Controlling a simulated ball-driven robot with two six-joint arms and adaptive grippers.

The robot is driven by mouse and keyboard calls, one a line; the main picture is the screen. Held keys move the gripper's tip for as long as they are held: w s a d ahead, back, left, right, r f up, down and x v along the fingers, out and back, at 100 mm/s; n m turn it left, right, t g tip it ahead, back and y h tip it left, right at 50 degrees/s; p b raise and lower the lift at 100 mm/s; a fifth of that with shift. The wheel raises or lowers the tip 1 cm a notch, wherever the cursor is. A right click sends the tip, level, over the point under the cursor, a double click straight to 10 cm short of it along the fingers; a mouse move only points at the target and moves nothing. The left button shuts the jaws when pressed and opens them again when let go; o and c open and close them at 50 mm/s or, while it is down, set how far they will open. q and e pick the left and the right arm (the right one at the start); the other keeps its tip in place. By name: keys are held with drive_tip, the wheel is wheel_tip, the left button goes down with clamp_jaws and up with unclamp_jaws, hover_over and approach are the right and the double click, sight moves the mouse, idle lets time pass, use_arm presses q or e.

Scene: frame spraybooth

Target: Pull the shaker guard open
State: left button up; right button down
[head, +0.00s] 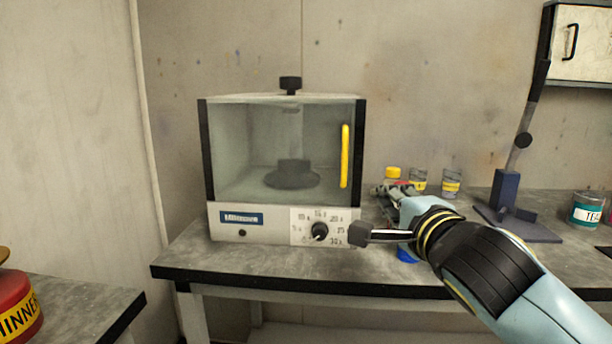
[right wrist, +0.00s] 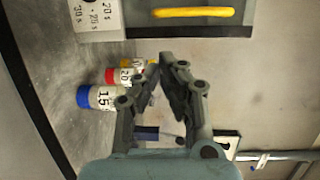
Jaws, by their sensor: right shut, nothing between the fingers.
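The shaker (head: 282,170) is a box with a clear front guard (head: 240,150), black side edges and a light control panel with a dial. The guard looks closed, and a dark round platform shows through it. Its yellow vertical handle (head: 345,156) is at the guard's right side; the handle also shows at the top of the right wrist view (right wrist: 193,12). My right gripper (head: 380,190) is to the right of the handle and lower, apart from it. In the right wrist view its fingertips (right wrist: 164,62) meet with nothing between them. My left gripper is out of view.
Bottles with blue (right wrist: 84,96), red (right wrist: 112,76) and yellow (head: 393,172) caps stand close to my right gripper. Two cups (head: 451,183) and a lever stand (head: 510,195) are farther right, with a teal can (head: 587,210). A red can (head: 16,308) is at lower left.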

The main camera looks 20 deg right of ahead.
wheel_tip(320, 180, up, 5)
drive_tip(key=a+t, duration=0.1)
drive_tip(key=p, duration=0.3)
approach(354, 153)
drive_tip(key=x, duration=0.5)
drive_tip(key=shift+r, duration=0.2)
drive_tip(key=shift+w+d, duration=0.15)
drive_tip(key=shift+w, duration=0.5)
drive_tip(key=shift+f, duration=0.1)
